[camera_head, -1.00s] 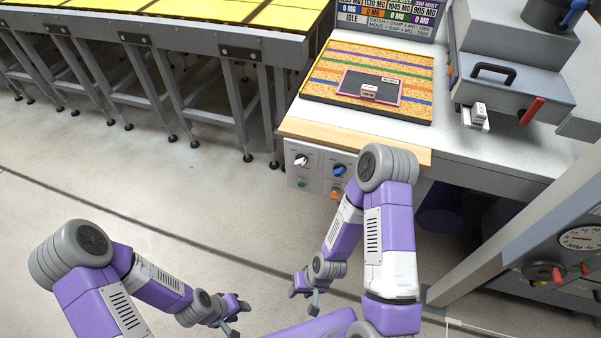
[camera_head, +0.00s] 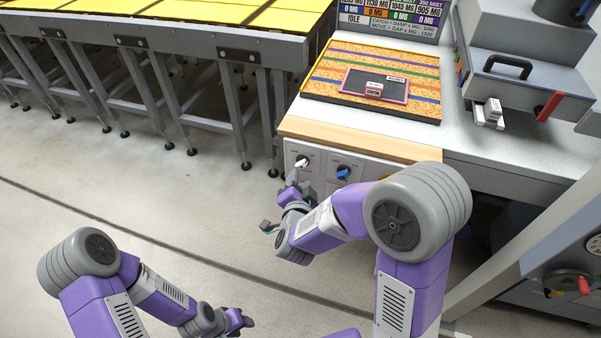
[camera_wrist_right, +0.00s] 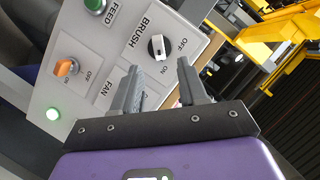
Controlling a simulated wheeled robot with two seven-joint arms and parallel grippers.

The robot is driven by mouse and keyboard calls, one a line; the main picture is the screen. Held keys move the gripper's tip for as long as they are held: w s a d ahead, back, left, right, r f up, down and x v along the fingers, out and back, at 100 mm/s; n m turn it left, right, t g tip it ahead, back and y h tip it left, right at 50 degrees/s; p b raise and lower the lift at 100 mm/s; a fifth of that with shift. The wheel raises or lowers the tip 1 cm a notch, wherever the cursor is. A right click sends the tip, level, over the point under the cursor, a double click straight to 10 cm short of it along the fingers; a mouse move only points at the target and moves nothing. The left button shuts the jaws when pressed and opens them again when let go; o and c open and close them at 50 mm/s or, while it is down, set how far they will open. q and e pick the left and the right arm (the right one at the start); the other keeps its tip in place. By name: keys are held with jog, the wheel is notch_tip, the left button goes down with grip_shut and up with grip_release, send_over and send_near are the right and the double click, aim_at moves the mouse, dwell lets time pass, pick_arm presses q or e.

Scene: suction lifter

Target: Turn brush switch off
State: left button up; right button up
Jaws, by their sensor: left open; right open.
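The brush switch is a white-and-black rotary knob (camera_wrist_right: 157,46) on a light panel, beside the word BRUSH, with OFF and ON printed around it. I cannot tell for certain which mark it points at. In the head view the white knob (camera_head: 302,161) is at the panel's upper left. My right gripper (camera_head: 278,203) is open and empty, in front of and below the knob. In the right wrist view its fingertips (camera_wrist_right: 158,68) are spread, with the knob seen beyond the gap, apart from them. My left gripper (camera_head: 240,322) is open and empty, low over the floor.
A blue knob (camera_head: 343,172) is right of the white one. The wrist view shows an orange switch (camera_wrist_right: 67,67), a green FEED button (camera_wrist_right: 94,5) and a lit green lamp (camera_wrist_right: 53,114). A wooden bench edge (camera_head: 360,140) overhangs the panel. Floor at left is clear.

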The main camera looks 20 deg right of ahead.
aim_at(301, 167)
jog(key=b+x, duration=0.1)
jog(key=x, duration=0.5)
jog(key=shift+w+f, duration=0.15)
jog(key=shift+w, duration=0.05)
grip_shut()
